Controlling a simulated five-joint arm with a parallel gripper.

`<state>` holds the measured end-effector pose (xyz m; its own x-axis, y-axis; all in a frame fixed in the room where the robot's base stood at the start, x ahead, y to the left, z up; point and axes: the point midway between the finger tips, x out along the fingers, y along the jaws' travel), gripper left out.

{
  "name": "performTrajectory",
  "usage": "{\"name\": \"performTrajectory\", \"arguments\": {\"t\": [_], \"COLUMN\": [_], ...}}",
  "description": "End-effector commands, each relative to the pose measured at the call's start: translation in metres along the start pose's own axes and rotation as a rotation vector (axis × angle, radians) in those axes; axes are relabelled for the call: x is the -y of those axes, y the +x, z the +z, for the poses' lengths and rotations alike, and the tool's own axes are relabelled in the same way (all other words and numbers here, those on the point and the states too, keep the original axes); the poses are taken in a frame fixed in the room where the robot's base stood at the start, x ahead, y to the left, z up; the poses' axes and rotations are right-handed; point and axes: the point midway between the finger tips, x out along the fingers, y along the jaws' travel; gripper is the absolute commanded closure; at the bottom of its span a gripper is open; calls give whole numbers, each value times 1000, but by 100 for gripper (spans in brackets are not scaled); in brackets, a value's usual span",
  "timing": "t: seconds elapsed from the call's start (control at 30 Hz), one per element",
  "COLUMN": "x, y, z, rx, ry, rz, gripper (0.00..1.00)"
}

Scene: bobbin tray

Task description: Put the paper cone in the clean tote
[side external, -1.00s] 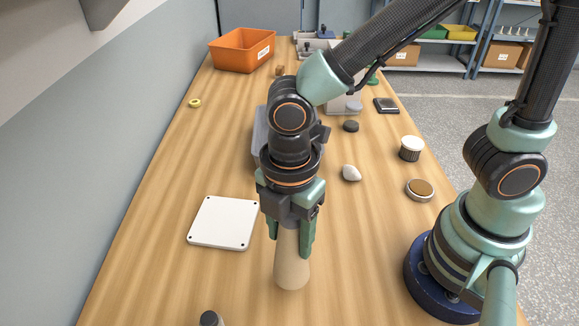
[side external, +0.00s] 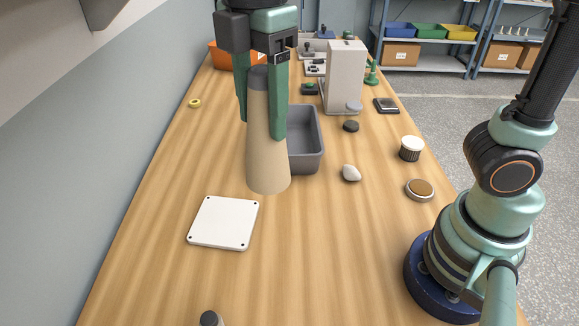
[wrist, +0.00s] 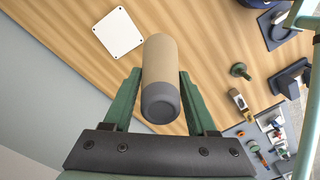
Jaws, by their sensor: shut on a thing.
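The tan paper cone (side external: 266,165), with a dark grey narrow top, is upright between the fingers of my gripper (side external: 260,127). The fingers are shut on its upper part and its wide base hangs above the table. In the wrist view the cone (wrist: 160,58) sits between both fingers, grey end nearest the camera. A grey open tote (side external: 308,150) stands on the table behind the cone, partly hidden by it and by my gripper. An orange tote (side external: 217,55) stands farther back at left, mostly hidden by my gripper. I cannot tell from any label which tote is clean.
A white square plate (side external: 224,222) lies at front left. A white stone-like piece (side external: 351,173), a dark disc (side external: 351,126), a ribbed white-topped jar (side external: 410,148) and a round brown-topped tin (side external: 420,189) lie at right. A light grey machine (side external: 345,78) stands behind the grey tote.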

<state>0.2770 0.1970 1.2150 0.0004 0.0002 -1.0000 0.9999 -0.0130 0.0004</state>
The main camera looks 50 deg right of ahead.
Motion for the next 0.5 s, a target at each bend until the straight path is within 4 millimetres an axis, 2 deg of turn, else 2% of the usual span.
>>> {"name": "performTrajectory", "arguments": {"t": [0.03,0.2,0.37,0.5], "x": [-24,-94,-152,-191], "y": [-3,-10,-11,-7], "z": [9,49,103,159], "rx": [1,2,2,2], "ry": [61,244,411,547], "rz": [-2,-4,-4,-4], "gripper": [96,96,96,96]}}
